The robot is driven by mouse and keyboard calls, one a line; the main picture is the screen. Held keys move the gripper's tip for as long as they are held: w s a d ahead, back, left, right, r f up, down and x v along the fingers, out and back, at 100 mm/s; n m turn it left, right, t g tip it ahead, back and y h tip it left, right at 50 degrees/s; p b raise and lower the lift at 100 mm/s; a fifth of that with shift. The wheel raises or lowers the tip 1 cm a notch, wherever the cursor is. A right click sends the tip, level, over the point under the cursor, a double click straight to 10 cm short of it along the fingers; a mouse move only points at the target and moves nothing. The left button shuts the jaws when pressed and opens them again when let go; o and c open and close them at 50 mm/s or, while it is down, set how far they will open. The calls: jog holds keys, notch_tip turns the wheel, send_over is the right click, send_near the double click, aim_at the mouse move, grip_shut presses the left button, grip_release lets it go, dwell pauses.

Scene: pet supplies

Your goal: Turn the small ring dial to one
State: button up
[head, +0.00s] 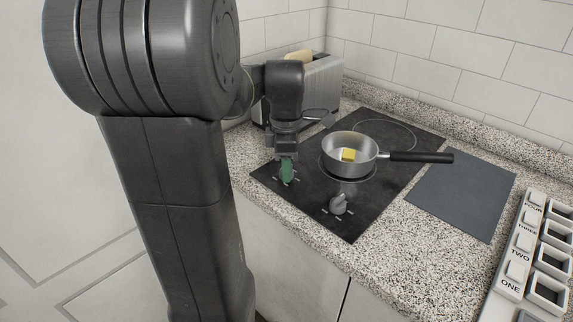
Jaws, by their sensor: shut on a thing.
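The black cooktop (318,215) has two dials along its front edge. The right dial (338,205) is grey with a raised grip and pale tick marks around it. My gripper (287,171) points down at the left dial's place, shut on that dial. A green shape shows at the gripper's end; it and the jaws hide most of the left dial, so its pointer cannot be read. Pale tick marks show beside it. A ring mark shows under the pan, and another ring (384,122) lies bare at the back. Which dial is the small ring's is not legible.
A steel pan (340,163) with a yellow block (348,155) stands on the front ring, its black handle (420,157) pointing right. A toaster (322,85) with bread stands behind my gripper. A dark mat (460,190) and a white numbered rack (513,270) lie right.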

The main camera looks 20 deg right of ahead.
jog(key=m+p, duration=0.2)
jog(key=m, duration=0.1)
jog(key=shift+r, duration=0.15)
jog(key=m+p, duration=0.2)
jog(key=m, duration=0.1)
jog(key=shift+m, duration=0.4)
jog(key=m+p, duration=0.2)
jog(key=m, duration=0.4)
jog(key=shift+m, duration=0.3)
jog(key=o, duration=1)
